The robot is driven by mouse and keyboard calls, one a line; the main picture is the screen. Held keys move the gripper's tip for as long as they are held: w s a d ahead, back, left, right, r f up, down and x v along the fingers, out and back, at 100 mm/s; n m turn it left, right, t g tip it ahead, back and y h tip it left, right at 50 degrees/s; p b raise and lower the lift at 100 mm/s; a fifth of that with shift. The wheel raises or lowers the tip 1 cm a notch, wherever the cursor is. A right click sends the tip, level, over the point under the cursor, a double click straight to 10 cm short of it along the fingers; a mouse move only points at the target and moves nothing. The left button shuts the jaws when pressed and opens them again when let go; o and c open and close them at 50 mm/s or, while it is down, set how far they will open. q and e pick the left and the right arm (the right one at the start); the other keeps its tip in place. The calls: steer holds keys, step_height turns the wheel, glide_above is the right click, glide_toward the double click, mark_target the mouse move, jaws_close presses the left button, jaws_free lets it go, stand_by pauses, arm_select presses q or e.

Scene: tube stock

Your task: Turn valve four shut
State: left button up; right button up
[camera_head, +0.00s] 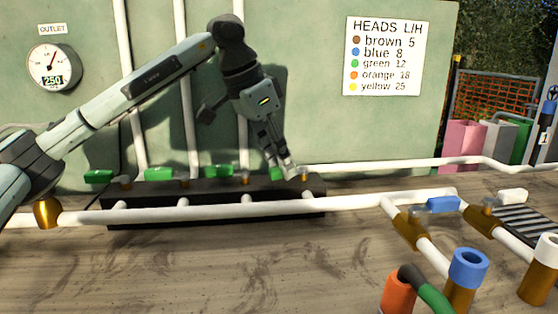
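A dark manifold block (215,211) lies on the ground with a row of valves, each with a green handle and a brass fitting. The rightmost green handle (276,174) sits beside its brass fitting (304,175); I see no number on it. My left gripper (284,170) reaches down from above at this rightmost valve, its fingertips at the right part of the handle. The fingers partly cover the handle, and I cannot tell whether they touch or grip it. The other green handles (98,176), (158,173), (218,171) lie to the left. My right gripper is not in view.
A gauge (52,68) marked OUTLET and a HEADS sign (383,57) hang on the green wall. White pipe (340,202) runs in front of the manifold. A blue valve handle (443,205) and coloured pipe ends (468,262) stand at the right.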

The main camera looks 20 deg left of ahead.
arm_select(q)
steer(key=v, duration=1.1)
steer(key=shift+r, duration=0.35)
steer(key=shift+a, duration=0.1)
